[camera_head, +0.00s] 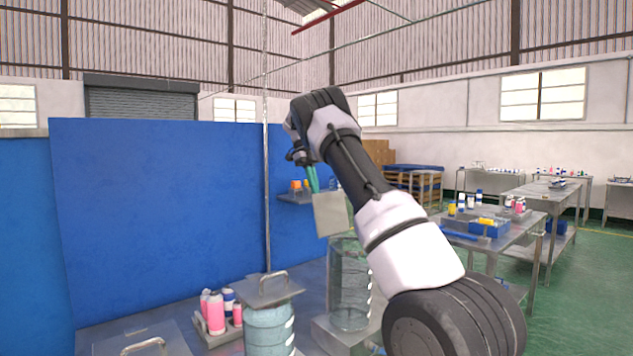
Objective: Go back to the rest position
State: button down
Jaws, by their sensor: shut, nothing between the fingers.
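My arm rises from the lower right and bends over at the top of its reach. My gripper (300,158) is at its end, small and dark, pointing down, shut and holding nothing. Its fingertips are partly hidden by the wrist and hard to make out. Just below it show thin teal strips and a pale grey plate (331,214); I cannot tell what they belong to. The gripper is well above the bench, in front of the blue partition's right edge.
A clear cylinder (349,285) stands below the arm. Left of it are a lidded blue-banded container (269,328) and a tray of pink bottles (215,313). A blue partition (155,200) stands behind. Metal tables (508,243) with bottles stand right; green floor there is open.

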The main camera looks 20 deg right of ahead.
jog(key=s+d+r+n+t+y, duration=0.1)
jog(key=s+d+r+n, duration=0.15)
jog(key=r, duration=0.25)
jog(key=s+d+r+n, duration=0.1)
jog(key=s+r+n, duration=0.1)
jog(key=s+r, duration=0.3)
jog(key=s+a+r+n+t+y, duration=0.1)
jog(key=s+r+n+t, duration=0.25)
jog(key=s+n, duration=0.5)
jog(key=s+a+f+n+t, duration=0.2)
jog(key=s+a+n, duration=0.1)
jog(key=s+n, duration=0.2)
jog(key=s+a+f+n+t+y, duration=0.1)
jog(key=s+a+f+n+t, duration=0.1)
jog(key=s, duration=0.8)
jog(key=s+a+f+n+t, duration=0.2)
jog(key=s+a+f+n, duration=0.1)
jog(key=s+a+n, duration=0.3)
jog(key=shift+s+f+n+t+y, duration=0.35)
jog(key=shift+s+n, duration=0.45)
jog(key=shift+s, duration=0.4)
jog(key=shift+a, duration=0.1)
